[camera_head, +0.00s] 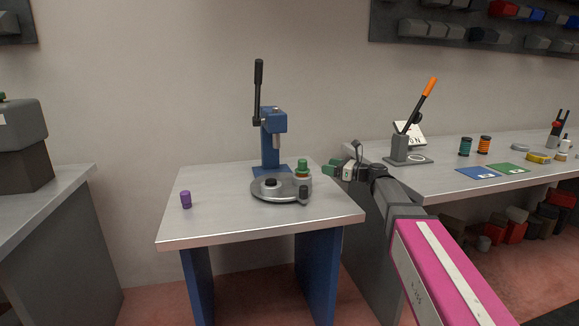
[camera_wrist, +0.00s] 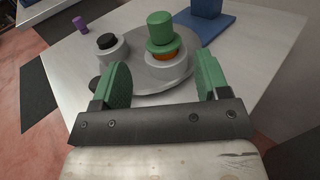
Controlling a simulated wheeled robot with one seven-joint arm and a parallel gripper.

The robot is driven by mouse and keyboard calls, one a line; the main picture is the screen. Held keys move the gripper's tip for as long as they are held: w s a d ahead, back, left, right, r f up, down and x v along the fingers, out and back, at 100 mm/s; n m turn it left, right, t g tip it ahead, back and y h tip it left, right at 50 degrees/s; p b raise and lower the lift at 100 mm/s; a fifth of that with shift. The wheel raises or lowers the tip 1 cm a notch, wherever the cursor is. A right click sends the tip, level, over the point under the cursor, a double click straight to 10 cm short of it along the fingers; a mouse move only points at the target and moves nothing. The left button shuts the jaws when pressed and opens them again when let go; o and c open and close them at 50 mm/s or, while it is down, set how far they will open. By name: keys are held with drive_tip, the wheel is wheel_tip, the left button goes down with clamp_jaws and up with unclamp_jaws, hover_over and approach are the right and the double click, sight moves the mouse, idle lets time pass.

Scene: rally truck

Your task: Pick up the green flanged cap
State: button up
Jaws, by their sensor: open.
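The green flanged cap (camera_wrist: 161,30) stands upright on an orange part in a light grey round seat on the rotary plate (camera_wrist: 187,86). In the head view the cap (camera_head: 302,164) is at the plate's back right. My gripper (camera_head: 341,170) is to the right of the cap, above the table's right edge. In the wrist view my gripper (camera_wrist: 160,83) is open and empty, with its green-padded fingers apart. The cap shows beyond and between the fingertips, not touching them.
A blue press (camera_head: 270,140) with a black lever stands behind the plate. Black parts sit on the plate, one in a seat (camera_wrist: 107,42). A purple cylinder (camera_head: 186,199) stands at the table's left. A workbench (camera_head: 440,182) is close on the right.

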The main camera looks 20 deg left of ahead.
sight(302, 160)
drive_tip(key=shift+x, duration=6)
drive_tip(key=shift+s, duration=0.1)
drive_tip(key=c, duration=1.1)
